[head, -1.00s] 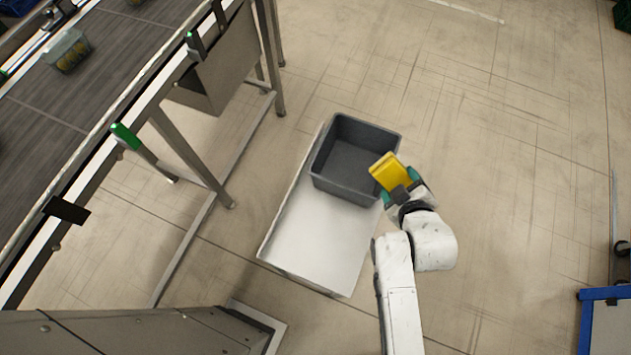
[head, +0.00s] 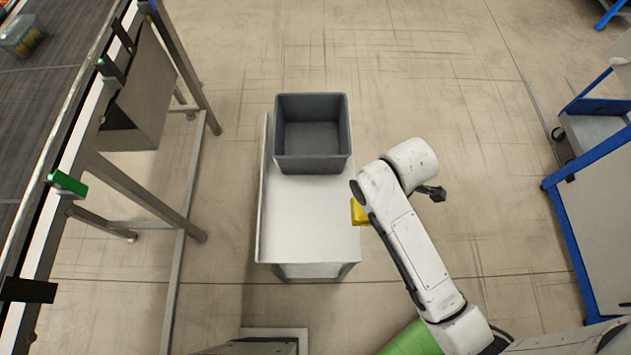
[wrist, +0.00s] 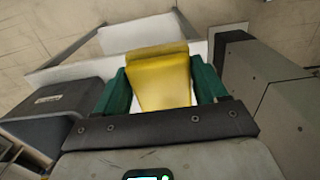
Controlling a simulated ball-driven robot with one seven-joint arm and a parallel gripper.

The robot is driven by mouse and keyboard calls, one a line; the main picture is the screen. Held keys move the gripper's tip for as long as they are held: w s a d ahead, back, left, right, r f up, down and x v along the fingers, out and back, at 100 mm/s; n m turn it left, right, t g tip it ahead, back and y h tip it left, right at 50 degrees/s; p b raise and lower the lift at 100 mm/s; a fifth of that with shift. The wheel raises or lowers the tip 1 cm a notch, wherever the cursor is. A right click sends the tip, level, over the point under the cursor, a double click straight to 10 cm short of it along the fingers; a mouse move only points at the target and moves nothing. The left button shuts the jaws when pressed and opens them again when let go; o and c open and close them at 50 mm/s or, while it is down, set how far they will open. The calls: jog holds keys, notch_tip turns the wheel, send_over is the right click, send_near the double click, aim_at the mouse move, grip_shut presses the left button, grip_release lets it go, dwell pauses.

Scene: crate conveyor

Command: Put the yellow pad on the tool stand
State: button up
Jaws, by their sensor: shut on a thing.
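The yellow pad (head: 357,212) shows in the head view just left of my arm, at the right edge of a low white-topped stand (head: 300,225). I cannot tell from the frames whether this stand is the tool stand. In the wrist view the pad (wrist: 158,68) sits between the teal fingers of my gripper (wrist: 161,88), which is shut on it. White surface shows beyond the pad there. In the head view my arm hides the fingers and part of the pad.
A grey open crate (head: 313,160) stands on the far part of the white stand and looks empty. The conveyor (head: 45,100) runs along the left. A blue-framed cart (head: 567,235) stands at the right. Floor between stand and cart is clear beyond my arm.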

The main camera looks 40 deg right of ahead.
jog(key=w+a+f, duration=0.3)
jog(key=w+a, duration=0.1)
jog(key=w, duration=0.2)
send_over(325, 213)
notch_tip(325, 213, down, 6)
jog(key=shift+d+f, duration=0.1)
jog(key=shift+d, duration=0.05)
jog(key=shift+f+b, duration=0.45)
jog(key=shift+f, duration=1.3)
jog(key=o, duration=0.9)
jog(key=shift+o, duration=0.2)
jog(key=shift+r, duration=0.1)
notch_tip(325, 213, up, 12)
jog(key=p, duration=0.1)
jog(key=s+d+r+m, duration=0.2)
jog(key=s+d+m, duration=0.1)
jog(key=s+m, duration=0.2)
jog(key=s+d+r+m+t, duration=0.1)
jog(key=s+d+r+m, duration=0.1)
jog(key=s+m, duration=0.4)
jog(key=s, duration=0.4)
jog(key=shift+d, duration=0.4)
